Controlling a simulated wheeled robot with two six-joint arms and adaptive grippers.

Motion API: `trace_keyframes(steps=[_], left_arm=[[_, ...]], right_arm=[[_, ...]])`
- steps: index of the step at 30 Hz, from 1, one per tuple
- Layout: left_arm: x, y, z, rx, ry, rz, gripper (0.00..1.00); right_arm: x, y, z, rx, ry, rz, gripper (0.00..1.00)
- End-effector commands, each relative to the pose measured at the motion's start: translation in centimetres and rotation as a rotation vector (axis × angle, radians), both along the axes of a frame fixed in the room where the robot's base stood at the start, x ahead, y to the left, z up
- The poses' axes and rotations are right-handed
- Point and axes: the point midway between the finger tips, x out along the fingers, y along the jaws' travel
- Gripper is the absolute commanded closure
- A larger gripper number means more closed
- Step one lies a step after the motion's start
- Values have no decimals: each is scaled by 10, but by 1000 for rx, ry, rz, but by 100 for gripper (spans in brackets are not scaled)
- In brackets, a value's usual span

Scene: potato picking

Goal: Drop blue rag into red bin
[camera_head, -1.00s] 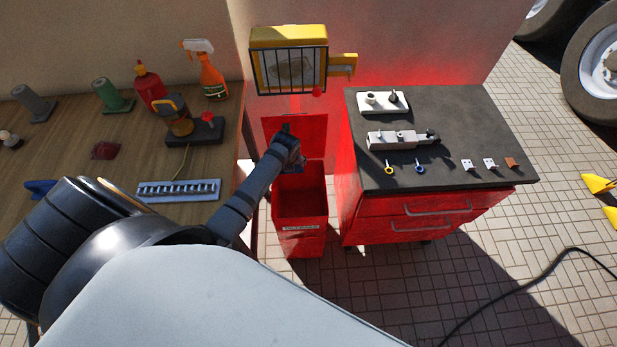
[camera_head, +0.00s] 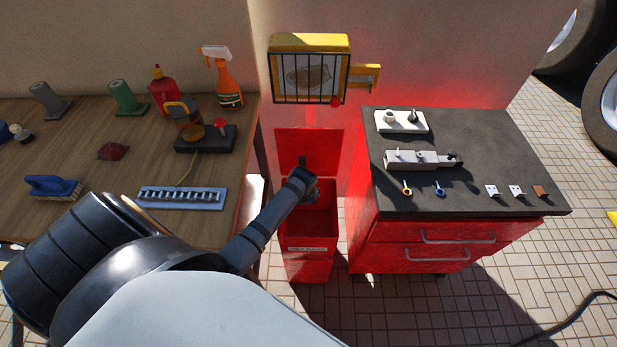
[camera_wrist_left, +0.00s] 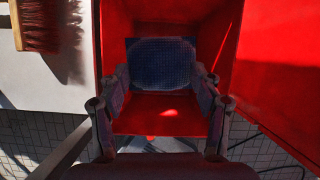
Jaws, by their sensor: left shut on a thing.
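The red bin (camera_head: 308,262) stands between the workbench and the red cabinet, its lid raised against the wall. My left gripper (camera_wrist_left: 161,78) is shut on the blue rag (camera_wrist_left: 160,62), which shows as a dark blue woven piece between its fingers in the left wrist view. In the head view my left wrist is over the bin's opening and hides the fingers and rag. The bin's red inside (camera_wrist_left: 160,118) shows below the rag in the left wrist view. My right gripper is not in view.
A wooden workbench (camera_head: 60,130) at left holds a spray bottle (camera_head: 224,80), a blue brush (camera_head: 52,187) and other items. The red cabinet (camera_head: 430,240) is close on the bin's right. A yellow caged lamp (camera_head: 310,72) hangs above the bin. A red-bristled brush (camera_wrist_left: 48,25) shows in the left wrist view.

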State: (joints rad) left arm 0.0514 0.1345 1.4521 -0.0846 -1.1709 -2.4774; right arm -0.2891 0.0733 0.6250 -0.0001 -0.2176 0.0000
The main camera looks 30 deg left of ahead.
Motion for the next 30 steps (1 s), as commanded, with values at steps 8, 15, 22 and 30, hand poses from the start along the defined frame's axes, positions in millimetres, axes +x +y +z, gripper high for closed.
trace_keyframes(steps=[8, 15, 22, 30], left_arm=[[0, 0, 1, 1, -1, 0, 28], [0, 0, 1, 1, -1, 0, 9], [0, 0, 1, 1, -1, 0, 9], [-14, -9, 43, 0, -5, -2, 9]], right_arm=[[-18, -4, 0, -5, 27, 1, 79], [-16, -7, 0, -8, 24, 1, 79], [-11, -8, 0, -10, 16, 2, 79], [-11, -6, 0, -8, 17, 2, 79]])
